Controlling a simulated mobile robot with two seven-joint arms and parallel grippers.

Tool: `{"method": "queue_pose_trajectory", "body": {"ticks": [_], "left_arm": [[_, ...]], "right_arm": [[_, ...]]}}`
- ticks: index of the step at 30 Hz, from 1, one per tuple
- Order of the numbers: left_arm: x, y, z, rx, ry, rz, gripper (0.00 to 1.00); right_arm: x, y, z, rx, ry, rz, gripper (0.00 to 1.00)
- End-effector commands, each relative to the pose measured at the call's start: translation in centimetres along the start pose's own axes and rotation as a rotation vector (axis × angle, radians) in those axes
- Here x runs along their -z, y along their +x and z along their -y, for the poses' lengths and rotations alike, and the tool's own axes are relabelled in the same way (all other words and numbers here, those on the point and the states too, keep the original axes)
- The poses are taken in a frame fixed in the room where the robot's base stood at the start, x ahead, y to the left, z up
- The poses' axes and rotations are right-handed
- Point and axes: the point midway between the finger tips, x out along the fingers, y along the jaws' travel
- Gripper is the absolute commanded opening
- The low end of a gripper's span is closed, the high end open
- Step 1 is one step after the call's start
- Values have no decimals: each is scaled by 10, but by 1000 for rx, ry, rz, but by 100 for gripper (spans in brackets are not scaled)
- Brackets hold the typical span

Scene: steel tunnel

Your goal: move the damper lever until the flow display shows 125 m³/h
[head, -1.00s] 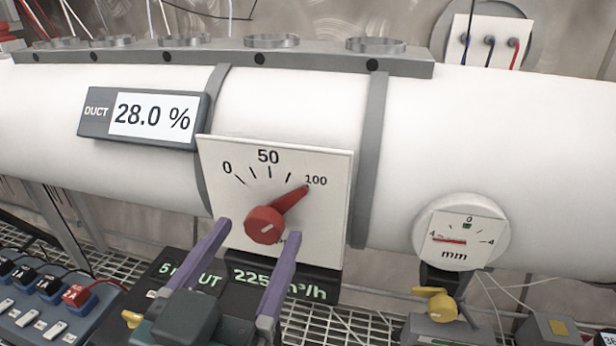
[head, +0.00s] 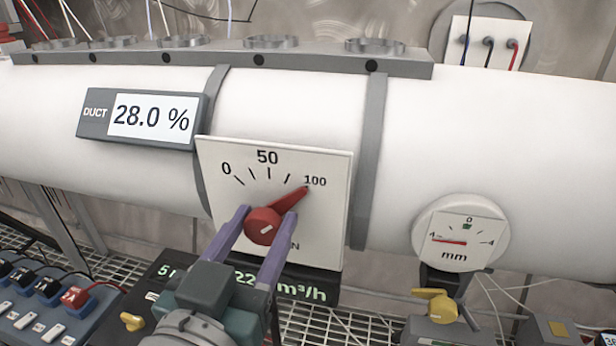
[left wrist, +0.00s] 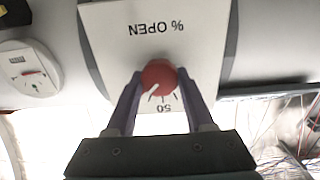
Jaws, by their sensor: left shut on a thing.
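The damper lever (head: 290,198) is a red pointer with a round hub on a white scale plate (head: 325,215) marked 0, 50 and 100. It points at 100. My left gripper (head: 266,212) has its two purple fingers on either side of the red hub and is shut on it. In the left wrist view the hub (left wrist: 158,76) sits between the fingertips, and the plate reads "% OPEN" upside down. The flow display (head: 310,292), green digits on black below the plate, is partly hidden by my gripper; "22" and "m³/h" show. My right gripper is not in view.
A white duct (head: 480,130) runs across the view. A DUCT display (head: 150,117) reads 28.0 %. A round mm gauge (head: 461,240) and a yellow valve handle (head: 436,303) are at right. A blue box with switches (head: 45,310) is at lower left.

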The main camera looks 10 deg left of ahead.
Motion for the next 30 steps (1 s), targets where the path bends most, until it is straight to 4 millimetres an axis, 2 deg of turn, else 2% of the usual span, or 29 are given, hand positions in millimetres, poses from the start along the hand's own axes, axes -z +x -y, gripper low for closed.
{"method": "queue_pose_trajectory", "body": {"ticks": [1,8,20,30], "left_arm": [[0,0,0,0,0,0,26],[0,0,0,0,0,0,0],[0,0,0,0,-69,0,0],[0,0,1,0,-327,-1,0]], "right_arm": [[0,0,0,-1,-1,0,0],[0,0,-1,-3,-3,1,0],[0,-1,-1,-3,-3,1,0],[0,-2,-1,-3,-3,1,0]]}}
